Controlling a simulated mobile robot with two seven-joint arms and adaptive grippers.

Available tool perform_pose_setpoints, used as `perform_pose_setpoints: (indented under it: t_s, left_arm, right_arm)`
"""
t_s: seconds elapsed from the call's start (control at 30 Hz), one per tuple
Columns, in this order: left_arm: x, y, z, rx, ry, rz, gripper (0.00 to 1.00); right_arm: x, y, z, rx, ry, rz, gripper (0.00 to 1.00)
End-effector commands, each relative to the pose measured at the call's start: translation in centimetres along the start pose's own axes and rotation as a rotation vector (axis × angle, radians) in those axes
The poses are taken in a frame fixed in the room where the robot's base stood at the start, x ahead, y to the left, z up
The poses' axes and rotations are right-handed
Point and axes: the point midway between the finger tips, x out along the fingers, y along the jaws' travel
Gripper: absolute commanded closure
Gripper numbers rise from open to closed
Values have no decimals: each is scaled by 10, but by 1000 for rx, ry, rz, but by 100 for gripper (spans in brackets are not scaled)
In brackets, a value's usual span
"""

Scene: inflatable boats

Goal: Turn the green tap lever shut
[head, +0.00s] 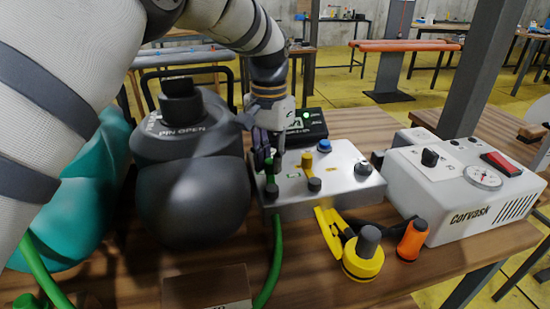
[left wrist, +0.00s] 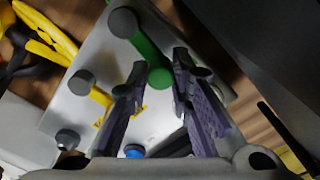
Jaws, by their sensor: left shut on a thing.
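The green tap lever (left wrist: 146,46) sits on a light grey valve box (head: 335,192) in the middle of the bench. In the left wrist view the lever runs from near a dark grey round knob (left wrist: 123,22) to a rounded green end between my fingers. My left gripper (head: 266,160) is over the box's left end, its dark fingers closed around that green end. In the head view the fingers and arm hide most of the lever. The box also carries a yellow lever (head: 307,161), a blue knob (head: 324,146) and dark grey knobs. My right gripper is in neither view.
A dark grey pump-like container (head: 190,185) stands close left of the box. A green hose (head: 274,260) runs down in front. A yellow tool (head: 362,262) and an orange-and-black piece (head: 411,240) lie front right. A white gauge unit (head: 455,200) stands at right.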

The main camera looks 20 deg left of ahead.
Motion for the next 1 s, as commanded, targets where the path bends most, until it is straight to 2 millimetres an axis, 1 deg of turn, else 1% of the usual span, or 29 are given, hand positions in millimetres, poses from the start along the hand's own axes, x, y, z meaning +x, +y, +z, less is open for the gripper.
perform_pose_setpoints:
  t_s: [0.1,0.33,0.9,0.93,0.97,1.0]
  left_arm:
    - [-2,-3,2,-61,3,-2,100]
    - [-1,-6,5,-140,1,-2,100]
    - [0,-8,6,-170,0,-3,100]
    - [0,-8,6,-170,0,-3,78]
    - [0,-8,6,-170,0,-3,71]
    - [0,-8,6,-170,0,-2,62]
  right_arm:
    - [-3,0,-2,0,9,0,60]
    - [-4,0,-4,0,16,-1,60]
    - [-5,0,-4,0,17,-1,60]
    - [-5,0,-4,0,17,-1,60]
    - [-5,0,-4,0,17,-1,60]
    - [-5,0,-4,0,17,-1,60]
